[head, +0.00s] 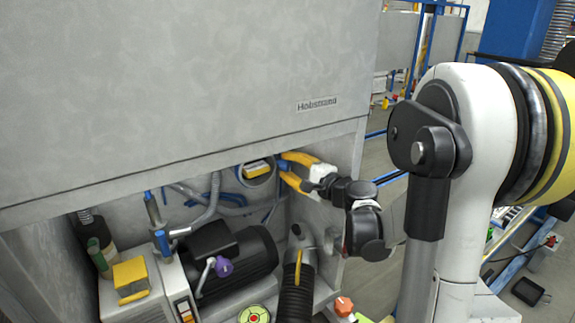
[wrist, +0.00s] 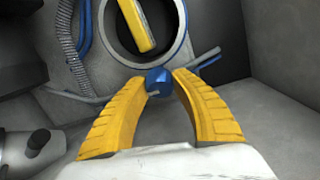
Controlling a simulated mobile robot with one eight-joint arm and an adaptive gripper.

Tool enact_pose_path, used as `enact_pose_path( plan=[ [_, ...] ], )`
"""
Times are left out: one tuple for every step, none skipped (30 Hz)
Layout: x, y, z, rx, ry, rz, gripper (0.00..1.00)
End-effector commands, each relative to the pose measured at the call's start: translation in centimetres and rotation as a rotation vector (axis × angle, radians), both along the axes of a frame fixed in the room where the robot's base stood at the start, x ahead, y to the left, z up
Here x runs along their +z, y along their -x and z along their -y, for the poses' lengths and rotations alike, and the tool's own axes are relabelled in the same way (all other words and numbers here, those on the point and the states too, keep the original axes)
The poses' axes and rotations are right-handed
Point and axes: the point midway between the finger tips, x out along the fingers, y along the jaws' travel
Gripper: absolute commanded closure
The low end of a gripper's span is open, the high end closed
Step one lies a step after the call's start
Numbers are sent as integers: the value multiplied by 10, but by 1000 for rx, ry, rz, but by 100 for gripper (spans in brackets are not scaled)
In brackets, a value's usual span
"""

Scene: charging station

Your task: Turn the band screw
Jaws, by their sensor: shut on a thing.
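The band screw is a small blue knob (wrist: 157,77) in the wrist view, at the lower edge of a round grey ring with blue trim (wrist: 112,55). A thin grey rod shows beside it. My gripper (wrist: 160,84) has two yellow fingers, shut on the blue screw from left and right. In the head view my gripper (head: 285,172) reaches into the open cabinet bay, and a bit of the blue screw (head: 282,164) shows at its fingertips. The ring's dark opening has a yellow bar (wrist: 136,25) across it; in the head view the bar (head: 257,168) is left of my gripper.
A dark motor (head: 245,255), a yellow-topped box (head: 131,275) and a black corrugated hose (head: 296,285) fill the bay below and left of my gripper. The large grey cabinet panel (head: 180,70) overhangs from above. A grey side wall (wrist: 285,70) stands to the right in the wrist view.

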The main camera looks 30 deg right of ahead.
Motion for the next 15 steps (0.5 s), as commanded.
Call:
enact_pose_path(
  plan=[
    [1, -1, 0, 0, -1, 1, 100],
    [1, -1, 0, 0, -1, 1, 100],
    [1, -1, 0, 0, -1, 1, 100],
    [1, -1, 0, 0, -1, 1, 100],
    [1, -1, 0, 0, -1, 1, 100],
    [1, -1, 0, 0, -1, 1, 100],
    [1, -1, 0, 0, -1, 1, 67],
    [1, -1, 0, 0, 0, 1, 57],
    [1, 0, 0, 0, 0, 1, 46],
    [1, 0, 0, 0, 0, 1, 46],
    [1, 0, 0, 0, 0, 1, 46],
    [0, 0, 0, 0, 0, 1, 46],
    [0, 0, 0, 0, 0, 1, 46],
    [0, 0, 0, 0, 1, 1, 46],
    [0, 0, 0, 0, 1, 1, 46]
  ],
)
